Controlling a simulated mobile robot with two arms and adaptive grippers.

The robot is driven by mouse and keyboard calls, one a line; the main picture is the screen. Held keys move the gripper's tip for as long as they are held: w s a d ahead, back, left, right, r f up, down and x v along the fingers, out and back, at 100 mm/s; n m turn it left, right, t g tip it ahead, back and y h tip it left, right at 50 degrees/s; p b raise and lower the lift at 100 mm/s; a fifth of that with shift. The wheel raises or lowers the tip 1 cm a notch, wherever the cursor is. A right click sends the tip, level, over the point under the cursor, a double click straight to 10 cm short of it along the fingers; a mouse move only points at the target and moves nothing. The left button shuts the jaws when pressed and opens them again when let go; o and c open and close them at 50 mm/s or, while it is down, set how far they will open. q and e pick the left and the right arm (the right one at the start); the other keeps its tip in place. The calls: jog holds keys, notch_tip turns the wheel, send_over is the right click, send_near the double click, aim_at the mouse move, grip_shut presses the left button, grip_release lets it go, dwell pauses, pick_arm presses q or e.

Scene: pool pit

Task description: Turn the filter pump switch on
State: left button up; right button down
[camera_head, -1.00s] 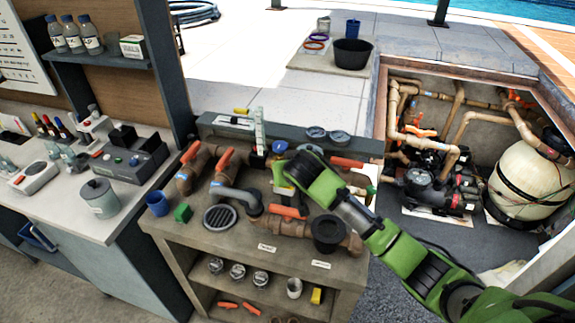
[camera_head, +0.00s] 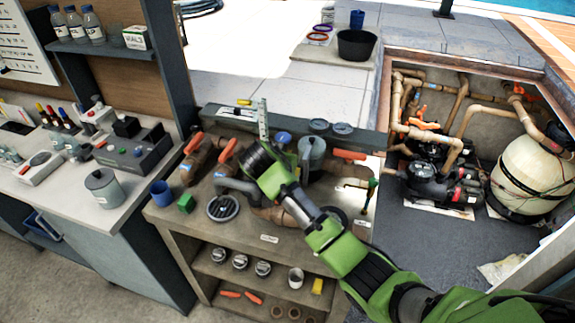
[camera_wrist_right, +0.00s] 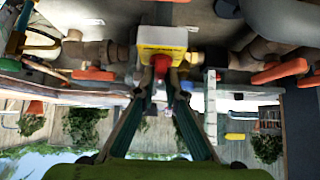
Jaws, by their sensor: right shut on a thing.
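In the right wrist view a small yellow-and-white box (camera_wrist_right: 162,38) carries a red knob (camera_wrist_right: 161,64), which looks like the switch. My right gripper (camera_wrist_right: 161,84) reaches to this knob, its two fingers close together at the tips and shut on it. In the head view my green right arm comes in from the lower right over the pipe bench; the fingertips, the box and the knob are hidden there behind the arm. The filter pump (camera_head: 432,185) sits in the pit at the right. My left gripper is not in view.
A cream tank (camera_head: 530,175) stands right of the pump. The paving behind the bench is mostly clear.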

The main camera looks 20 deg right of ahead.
jog(key=shift+s+a+f, duration=0.1)
jog(key=shift+s+f, duration=0.15)
jog(key=shift+f, duration=0.2)
jog(key=c, duration=2.1)
grip_release()
jog(key=shift+w+r, duration=0.15)
jog(key=shift+r, duration=0.15)
jog(key=v, duration=1.1)
jog(key=shift+s+a+r, duration=0.15)
jog(key=shift+s+r, duration=0.1)
